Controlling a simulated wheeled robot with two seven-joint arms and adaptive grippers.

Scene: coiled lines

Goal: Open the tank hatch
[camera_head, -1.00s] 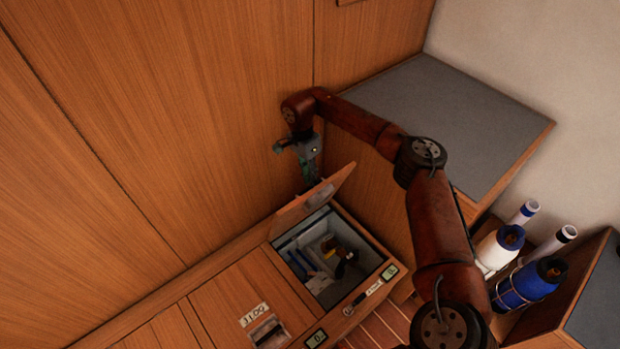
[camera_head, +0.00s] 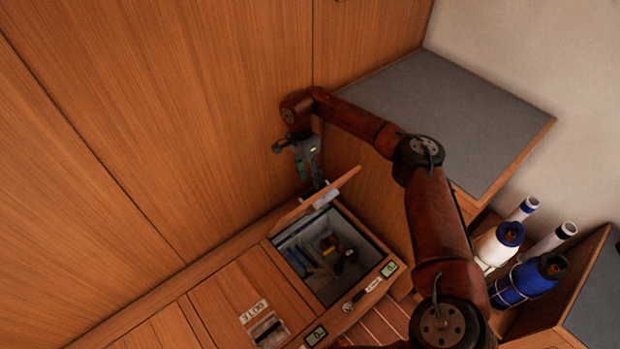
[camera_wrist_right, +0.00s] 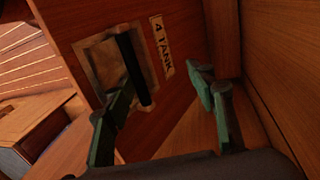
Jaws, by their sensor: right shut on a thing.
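The tank hatch (camera_head: 335,190) is a wooden lid, tilted up over a square opening in the bench. In the right wrist view its face shows the label "4 TANK" (camera_wrist_right: 162,47) and a recess with a dark bar handle (camera_wrist_right: 134,70). My right gripper (camera_head: 317,182) is at the raised lid, on its wall side. In the wrist view, the green fingers of my right gripper (camera_wrist_right: 163,85) stand well apart, one against the bar and the other near the lid's edge. The exact contact is partly hidden. My left gripper is not in view.
The open compartment (camera_head: 358,285) holds dark, yellow and blue items. A closed wooden lid (camera_head: 240,295) lies beside it. The wood wall (camera_head: 200,110) is close behind my right gripper. A grey-topped cabinet (camera_head: 450,120) and white and blue bottles (camera_head: 520,285) stand to the right.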

